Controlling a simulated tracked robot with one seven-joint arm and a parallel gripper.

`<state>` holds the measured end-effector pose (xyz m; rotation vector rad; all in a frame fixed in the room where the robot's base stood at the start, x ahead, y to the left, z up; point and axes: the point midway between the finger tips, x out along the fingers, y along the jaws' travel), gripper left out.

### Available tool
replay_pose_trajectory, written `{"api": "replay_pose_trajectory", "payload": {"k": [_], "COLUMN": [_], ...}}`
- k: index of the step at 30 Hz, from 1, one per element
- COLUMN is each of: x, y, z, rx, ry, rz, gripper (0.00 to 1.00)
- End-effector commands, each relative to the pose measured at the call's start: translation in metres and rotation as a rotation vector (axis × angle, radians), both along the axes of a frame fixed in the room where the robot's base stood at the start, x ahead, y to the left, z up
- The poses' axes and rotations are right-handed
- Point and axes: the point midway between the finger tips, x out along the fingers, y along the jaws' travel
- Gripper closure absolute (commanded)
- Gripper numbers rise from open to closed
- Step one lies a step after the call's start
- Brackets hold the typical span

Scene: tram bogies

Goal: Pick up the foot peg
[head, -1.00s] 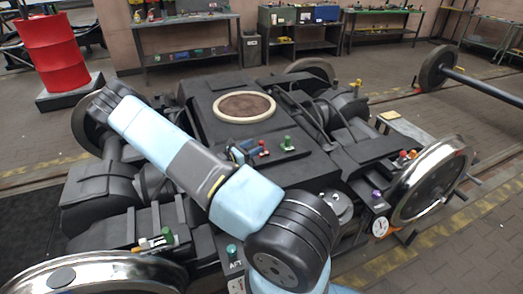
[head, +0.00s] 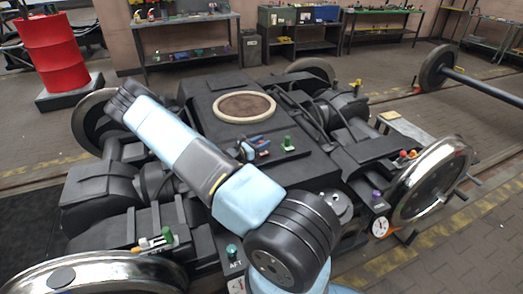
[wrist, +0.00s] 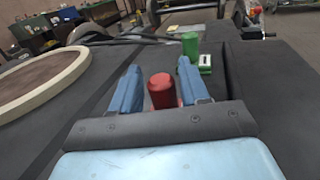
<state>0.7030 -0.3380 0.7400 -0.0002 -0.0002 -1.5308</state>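My gripper (head: 252,147) is over the bogie's dark top plate, with its two blue fingers apart. In the wrist view the fingers (wrist: 158,68) stand on either side of a red peg (wrist: 163,92), with a visible gap at its left and a narrow one at its right. The red peg (head: 264,153) is partly hidden by the fingers in the head view. A green peg (head: 287,143) stands just beyond it; in the wrist view this green peg (wrist: 190,45) is by a small white label. No readable label shows which peg is the foot peg.
A round, pale-rimmed opening (head: 244,106) lies behind my gripper. A teal peg (head: 232,250) stands by an AFT plate at the front. A purple knob (head: 376,195) and a gauge (head: 380,227) are at the right. Wheels (head: 430,180) flank the bogie.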

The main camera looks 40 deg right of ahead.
Motion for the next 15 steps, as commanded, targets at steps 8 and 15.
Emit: {"api": "replay_pose_trajectory", "payload": {"k": [8, 15], "x": [-0.0001, -0.0002], "y": [0.0001, 0.0001], "z": [-0.0001, 0.0], "rx": [0.0, 0.0], "ry": [0.0, 0.0], "rz": [0.0, 0.0], "gripper": [0.82, 0.96]}}
